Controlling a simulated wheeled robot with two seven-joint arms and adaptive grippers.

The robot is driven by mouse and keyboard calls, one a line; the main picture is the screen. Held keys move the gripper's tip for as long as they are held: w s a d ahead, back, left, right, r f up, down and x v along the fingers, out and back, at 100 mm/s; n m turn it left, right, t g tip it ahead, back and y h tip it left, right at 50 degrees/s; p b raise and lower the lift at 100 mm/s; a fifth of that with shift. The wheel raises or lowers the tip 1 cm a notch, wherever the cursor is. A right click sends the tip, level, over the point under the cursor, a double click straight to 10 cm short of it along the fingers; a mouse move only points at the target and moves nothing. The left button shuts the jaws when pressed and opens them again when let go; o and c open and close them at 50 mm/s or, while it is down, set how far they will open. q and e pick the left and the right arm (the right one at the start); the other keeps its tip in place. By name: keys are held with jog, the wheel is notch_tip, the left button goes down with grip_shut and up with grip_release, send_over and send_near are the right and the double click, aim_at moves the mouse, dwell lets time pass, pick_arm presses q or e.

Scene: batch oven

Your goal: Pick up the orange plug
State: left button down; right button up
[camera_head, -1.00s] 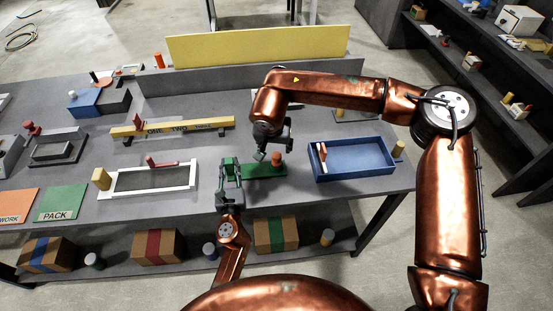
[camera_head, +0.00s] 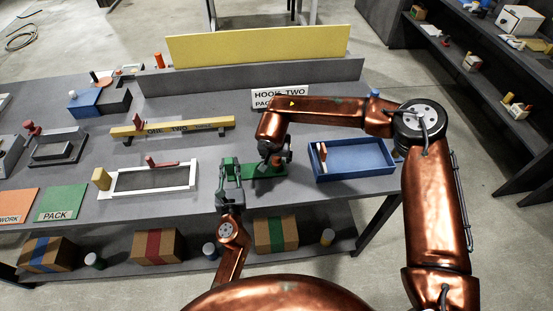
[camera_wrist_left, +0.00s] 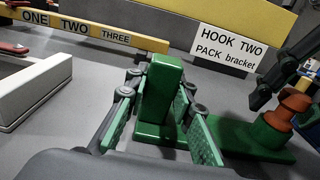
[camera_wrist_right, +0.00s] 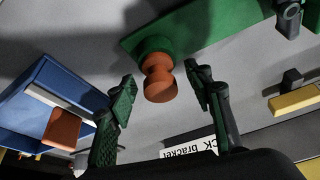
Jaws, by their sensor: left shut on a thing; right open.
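The orange plug (camera_wrist_right: 160,78) stands upright on the green bracket's flat base. In the left wrist view the plug (camera_wrist_left: 289,108) is at the right, beside my other gripper. My right gripper (camera_head: 274,158) is open above the base. In the right wrist view its fingers lie on either side of the plug, with gaps visible. The green bracket (camera_wrist_left: 245,138) lies on the bench, with a tall upright block at its left end. My left gripper (camera_head: 229,185) is shut on this upright. The right gripper partly hides the plug in the head view.
A blue tray (camera_head: 352,175) with small items stands just right of the bracket. A white frame (camera_head: 193,174) is at the left, and a yellow bar (camera_head: 205,124) behind it. A "HOOK TWO PACK bracket" sign (camera_wrist_left: 229,47) stands behind.

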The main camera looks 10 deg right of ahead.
pick_arm(q)
jog(key=shift+a+f, duration=0.1)
jog(key=shift+f, duration=0.15)
pick_arm(e)
jog(key=shift+c, duration=0.2)
jog(key=c, duration=1)
jog(key=shift+r, duration=0.1)
pick_arm(q)
jog(key=c, duration=1.6)
grip_release()
jog(key=shift+r, duration=0.15)
pick_arm(e)
notch_tip(320, 180, up, 15)
jog(key=shift+f, duration=0.1)
pick_arm(q)
jog(key=s, duration=1.2)
